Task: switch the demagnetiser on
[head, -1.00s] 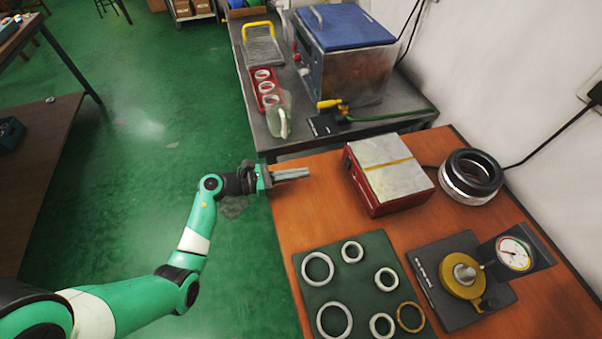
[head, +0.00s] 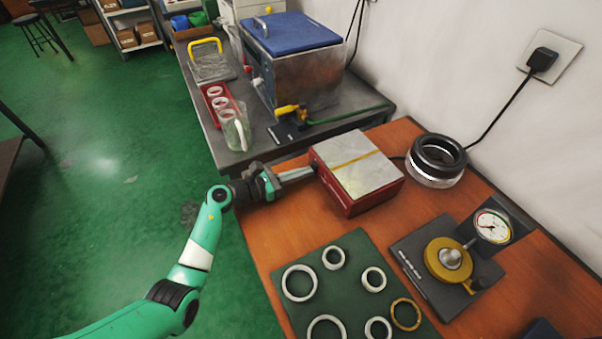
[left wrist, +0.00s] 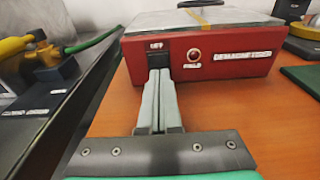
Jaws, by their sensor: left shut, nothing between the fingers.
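The demagnetiser (head: 352,205) is a red box with a pale grey top plate crossed by a yellow stripe, on the orange-brown bench. In the left wrist view its red front (left wrist: 225,57) carries a black rocker switch (left wrist: 158,59), a small round lamp (left wrist: 194,55) and white labels. The lamp looks dull red; whether it is lit I cannot tell. My left gripper (head: 312,171) is shut and empty, its fingertips at the front of the box. In the left wrist view the fingertips (left wrist: 159,73) reach the lower edge of the switch and partly hide it. My right gripper is not in view.
A green mat (head: 350,262) with several rings lies in front of the box. A dial gauge stand (head: 448,259) is at the right. A black and silver round unit (head: 437,162) stands behind. A grey side bench (head: 232,143) holds a blue-lidded tank (head: 298,75).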

